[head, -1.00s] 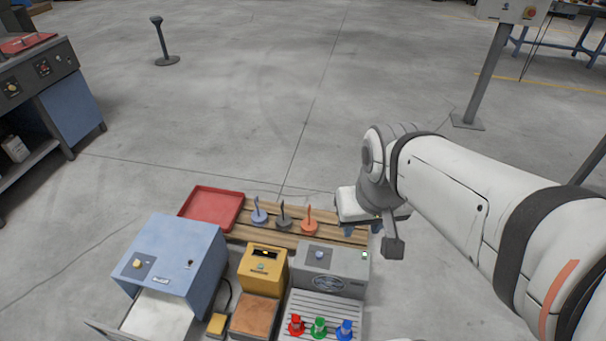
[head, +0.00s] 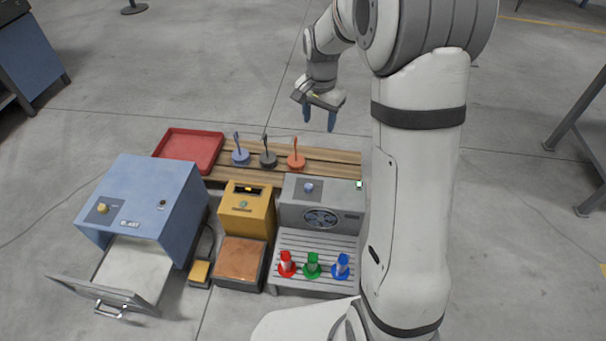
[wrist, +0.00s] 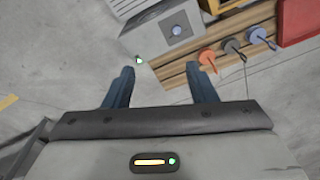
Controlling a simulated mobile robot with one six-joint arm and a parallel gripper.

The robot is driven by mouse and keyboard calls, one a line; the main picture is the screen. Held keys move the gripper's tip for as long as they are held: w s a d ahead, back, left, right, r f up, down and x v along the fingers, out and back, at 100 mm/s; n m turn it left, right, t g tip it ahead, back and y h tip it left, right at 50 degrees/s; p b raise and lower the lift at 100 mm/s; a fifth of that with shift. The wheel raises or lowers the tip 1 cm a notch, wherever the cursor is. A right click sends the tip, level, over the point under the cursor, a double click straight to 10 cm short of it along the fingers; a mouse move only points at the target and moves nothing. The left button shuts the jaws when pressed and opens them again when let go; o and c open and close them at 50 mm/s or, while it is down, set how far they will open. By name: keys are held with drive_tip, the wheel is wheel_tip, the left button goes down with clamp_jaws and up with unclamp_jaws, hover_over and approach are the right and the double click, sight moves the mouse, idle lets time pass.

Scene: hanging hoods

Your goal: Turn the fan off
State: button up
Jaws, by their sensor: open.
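The fan unit (head: 295,213) is a grey box with a round grille (head: 321,217) on its front. It has a bluish knob (head: 308,188) and a small lit green light (head: 359,184) on top. In the wrist view the fan unit (wrist: 154,29) is at the top, with its knob (wrist: 176,30) and green light (wrist: 139,60) visible. My gripper (head: 319,118) is open and empty, above and behind the wooden slats, apart from the fan unit. The fingers also show in the wrist view (wrist: 163,72), pointing towards the slats and the box.
Wooden slats (head: 335,165) behind the fan carry blue, black and orange upright-handled pieces. A red tray (head: 190,150), blue box (head: 150,195) with open drawer and yellow unit (head: 247,222) stand left. Red, green and blue cones (head: 313,266) stand on the ribbed bed in front.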

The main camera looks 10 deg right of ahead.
drive_tip(key=w+f+m+b, duration=0.2)
drive_tip(key=w+f+b, duration=0.2)
drive_tip(key=f, duration=0.6)
drive_tip(key=w+f+m+b, duration=0.1)
drive_tip(key=w+f+b, duration=0.3)
drive_tip(key=f, duration=0.7)
drive_tip(key=m+g+b, duration=0.1)
drive_tip(key=m+b, duration=0.1)
drive_tip(key=b, duration=0.2)
approach(309, 186)
drive_tip(key=shift+w+a+f, duration=0.1)
drive_tip(key=shift+w+f, duration=0.05)
drive_tip(key=shift+w, duration=0.05)
drive_tip(key=shift+f, duration=0.65)
wheel_tip(309, 186, down, 7)
drive_tip(key=b, duration=0.3)
drive_tip(key=shift+s, duration=0.1)
drive_tip(key=shift+c, duration=0.3)
drive_tip(key=c, duration=0.9)
